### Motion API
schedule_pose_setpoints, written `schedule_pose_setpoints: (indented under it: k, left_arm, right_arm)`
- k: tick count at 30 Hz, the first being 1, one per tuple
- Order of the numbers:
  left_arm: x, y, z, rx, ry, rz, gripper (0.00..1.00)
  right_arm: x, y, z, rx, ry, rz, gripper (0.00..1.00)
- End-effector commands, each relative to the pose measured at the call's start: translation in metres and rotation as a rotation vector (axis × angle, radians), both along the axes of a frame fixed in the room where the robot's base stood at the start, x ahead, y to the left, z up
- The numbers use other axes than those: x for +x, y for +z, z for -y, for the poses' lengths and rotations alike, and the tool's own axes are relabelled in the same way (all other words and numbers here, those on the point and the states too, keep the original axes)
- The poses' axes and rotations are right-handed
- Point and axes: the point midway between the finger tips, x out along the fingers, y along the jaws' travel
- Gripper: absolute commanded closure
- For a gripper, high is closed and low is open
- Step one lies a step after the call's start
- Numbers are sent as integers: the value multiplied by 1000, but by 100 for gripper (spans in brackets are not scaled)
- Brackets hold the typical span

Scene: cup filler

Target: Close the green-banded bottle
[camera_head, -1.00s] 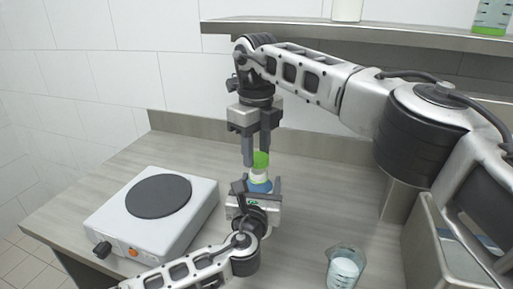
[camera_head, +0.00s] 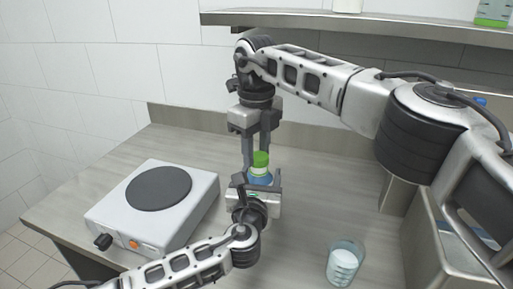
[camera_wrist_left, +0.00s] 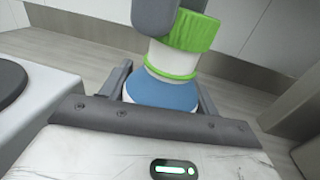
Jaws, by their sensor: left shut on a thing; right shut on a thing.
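The green-banded bottle (camera_head: 260,179) is held upright between the fingers of my left gripper (camera_head: 258,181). In the left wrist view its blue body (camera_wrist_left: 162,92) narrows to a white neck with a thin green band. The green cap (camera_head: 261,158) is at the top of the neck, and in the left wrist view the cap (camera_wrist_left: 192,32) looks slightly tilted. My right gripper (camera_head: 257,155) reaches down from above and is shut on the cap. Its fingers hide part of the cap, so I cannot tell whether the cap is seated.
A white hot plate (camera_head: 150,215) with a dark disc stands on the left of the counter. A glass beaker (camera_head: 345,263) with white content stands at the front right. A shelf (camera_head: 370,28) runs along the back. A metal basin is at the right.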

Motion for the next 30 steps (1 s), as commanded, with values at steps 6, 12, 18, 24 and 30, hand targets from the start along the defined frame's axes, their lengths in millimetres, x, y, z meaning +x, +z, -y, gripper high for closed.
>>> schedule_pose_setpoints:
  k: [6,12,18,24,30]
  left_arm:
    - [0,-1,0,0,1,-2,80]
    - [0,-1,0,0,1,-2,80]
    - [0,-1,0,0,1,-3,100]
    - [0,-1,0,0,1,-3,100]
    - [0,-2,-1,0,1,-3,100]
  right_arm:
    - [0,-4,0,-1,1,-1,85]
    - [0,-9,0,0,1,0,85]
    - [0,-12,0,0,1,0,85]
    - [1,-12,1,0,-157,0,85]
    - [3,-12,4,0,-661,1,85]
